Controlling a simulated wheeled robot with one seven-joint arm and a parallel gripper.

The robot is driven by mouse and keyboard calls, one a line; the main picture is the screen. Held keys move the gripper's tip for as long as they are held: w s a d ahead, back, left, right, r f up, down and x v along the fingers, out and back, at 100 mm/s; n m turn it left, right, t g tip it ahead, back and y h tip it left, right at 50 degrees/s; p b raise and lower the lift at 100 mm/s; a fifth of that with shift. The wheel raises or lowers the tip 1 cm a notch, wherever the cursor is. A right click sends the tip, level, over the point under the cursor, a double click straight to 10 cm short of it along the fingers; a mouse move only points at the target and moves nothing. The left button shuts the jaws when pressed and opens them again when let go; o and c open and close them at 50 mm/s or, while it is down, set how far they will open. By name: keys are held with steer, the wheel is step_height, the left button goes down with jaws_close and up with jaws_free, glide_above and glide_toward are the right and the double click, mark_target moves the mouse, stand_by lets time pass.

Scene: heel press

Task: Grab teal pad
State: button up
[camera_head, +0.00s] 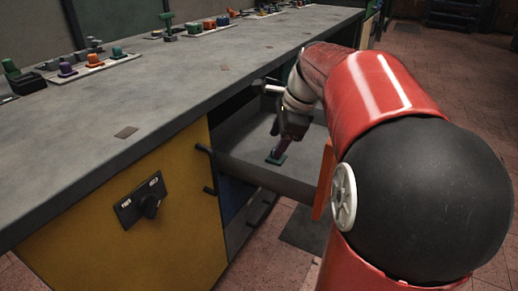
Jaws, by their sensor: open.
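The teal pad (276,159) is small and dark teal. It lies on the floor of an open grey drawer (232,160) under the workbench. My gripper (277,148) points down into the drawer, right above the pad. Its fingertips are at or very near the pad; at this size I cannot tell whether they touch it. My gripper is open, though the gap between its fingers is hard to make out.
The grey workbench top (170,95) runs along the left, with rows of coloured knobs and parts (95,58) at its back. A yellow cabinet front (165,220) with a black switch (146,203) stands left of the drawer. An orange strip (323,180) stands at the drawer's right end.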

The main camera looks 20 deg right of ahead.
steer(key=w+d+f+m, duration=0.3)
steer(key=w+d+m, duration=0.2)
steer(key=d+m, duration=0.15)
steer(key=shift+y, duration=0.3)
steer(key=b+x, duration=0.1)
steer(key=x, duration=0.2)
steer(key=b+x, duration=0.1)
steer(key=x, duration=0.3)
steer(key=shift+w+a+f+b, duration=0.15)
steer(key=shift+w+a+b, duration=0.1)
steer(key=shift+b, duration=0.15)
steer(key=c, duration=1.1)
